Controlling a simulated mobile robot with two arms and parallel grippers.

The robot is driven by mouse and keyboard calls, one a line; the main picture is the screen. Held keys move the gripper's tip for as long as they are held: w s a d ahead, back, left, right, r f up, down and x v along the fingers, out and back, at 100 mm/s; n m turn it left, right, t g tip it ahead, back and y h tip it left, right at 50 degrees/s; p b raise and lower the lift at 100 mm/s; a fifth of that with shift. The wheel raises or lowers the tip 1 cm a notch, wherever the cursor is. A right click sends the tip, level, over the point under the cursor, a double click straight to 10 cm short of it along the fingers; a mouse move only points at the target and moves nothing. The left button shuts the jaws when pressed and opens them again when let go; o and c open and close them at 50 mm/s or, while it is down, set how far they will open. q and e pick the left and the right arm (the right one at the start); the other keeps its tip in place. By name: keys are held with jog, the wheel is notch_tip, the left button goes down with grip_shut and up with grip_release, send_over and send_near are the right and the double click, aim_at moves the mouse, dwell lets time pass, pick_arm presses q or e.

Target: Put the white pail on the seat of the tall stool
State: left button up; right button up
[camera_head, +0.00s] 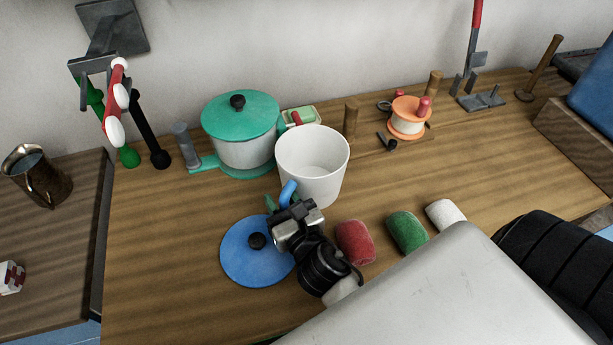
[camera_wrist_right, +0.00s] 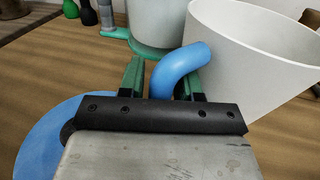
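The white pail (camera_head: 315,160), with a blue curved handle (camera_head: 288,193), stands upright on the wooden worktop (camera_head: 180,230). In the right wrist view the pail (camera_wrist_right: 250,60) fills the upper right and its handle (camera_wrist_right: 178,68) rises between my fingers. My right gripper (camera_head: 283,199) is at the handle, and its green fingers (camera_wrist_right: 163,80) stand on either side. A gap shows between the left finger and the handle, so the fingers look open around it. My left gripper is not in view. I cannot make out a tall stool in these views.
A teal-lidded pot (camera_head: 243,140) stands close left of the pail. A blue lid (camera_head: 252,262) lies left of my right gripper. Red (camera_head: 355,242), green (camera_head: 407,231) and white (camera_head: 444,214) rolls lie to the right. A metal jug (camera_head: 40,178) stands on a separate left surface.

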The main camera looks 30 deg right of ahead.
jog(key=shift+c, duration=0.5)
grip_shut()
jog(key=shift+r, duration=0.15)
jog(key=shift+r, duration=0.25)
jog(key=s+d+r+p, duration=0.4)
jog(key=s+d+r, duration=0.3)
jog(key=s+r, duration=0.25)
jog(key=w+a+f, duration=0.3)
jog(key=w+a, duration=0.1)
jog(key=a, duration=0.1)
jog(key=shift+w+y, duration=0.2)
jog(key=shift+y, duration=0.1)
